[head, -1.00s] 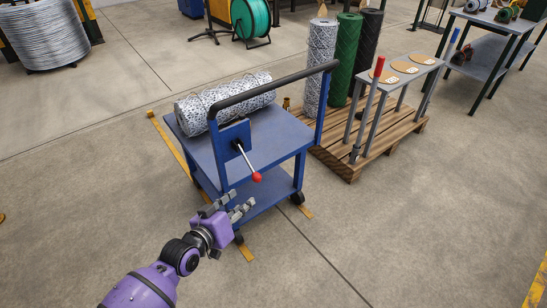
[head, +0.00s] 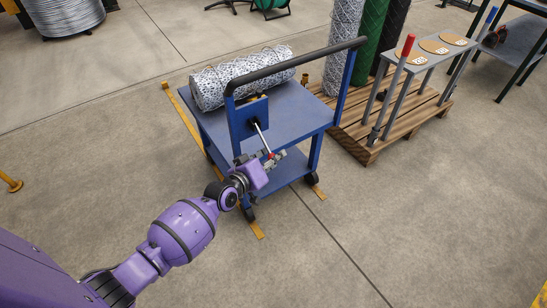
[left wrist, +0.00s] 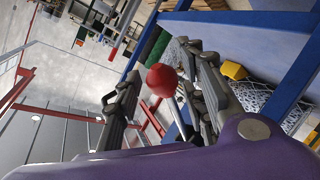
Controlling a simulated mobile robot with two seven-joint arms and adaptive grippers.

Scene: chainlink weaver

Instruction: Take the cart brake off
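The blue cart (head: 290,117) stands on the floor with a black push bar across its near end. Its brake lever (head: 259,137) is a silver rod with a red ball knob, coming out of a blue plate (head: 244,117) below the bar and slanting down toward me. My left gripper (head: 276,157) is at the knob end of the lever and partly hides the knob. In the left wrist view the red knob (left wrist: 161,80) and its rod sit between the two open fingers (left wrist: 166,72), with a gap visible on the left side. My right gripper is not in view.
A roll of wire mesh (head: 243,75) lies on the cart top. A wooden pallet (head: 383,133) with upright rolls and a grey rack (head: 425,58) stands to the right. Yellow floor strips (head: 188,124) run beside the cart. Floor in front is clear.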

